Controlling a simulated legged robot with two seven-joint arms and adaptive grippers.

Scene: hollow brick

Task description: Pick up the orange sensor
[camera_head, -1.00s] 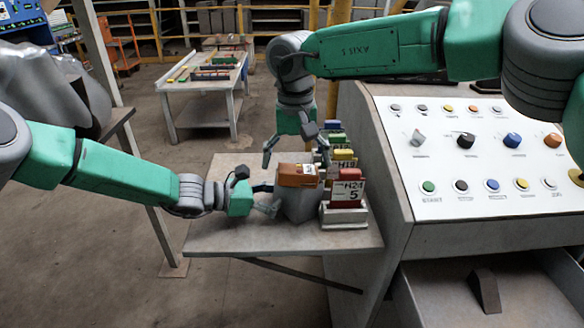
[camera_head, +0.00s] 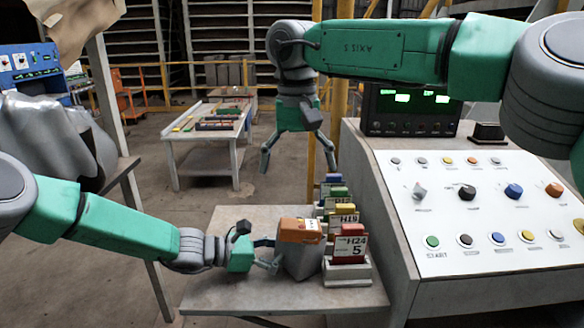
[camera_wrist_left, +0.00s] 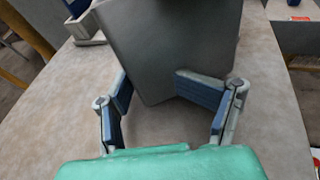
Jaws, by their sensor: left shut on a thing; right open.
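The orange sensor (camera_head: 298,237) has an orange top with a white label and a grey body. It is upright at the small table (camera_head: 225,292), left of the tag blocks. My left gripper (camera_head: 271,254) is shut on its grey body from the left. The left wrist view shows that grey body (camera_wrist_left: 170,45) between the two blue-padded fingers of my left gripper (camera_wrist_left: 160,92); its orange top is out of that view. Whether its base touches the table is unclear. My right gripper (camera_head: 298,167) is open and empty, pointing down above and behind the sensor.
A row of labelled blocks in grey holders, the nearest a red H24 block (camera_head: 349,247), stands close right of the sensor. A sloped control panel (camera_head: 470,215) rises beyond them. The table's front left is bare. Another table (camera_head: 207,150) stands far back.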

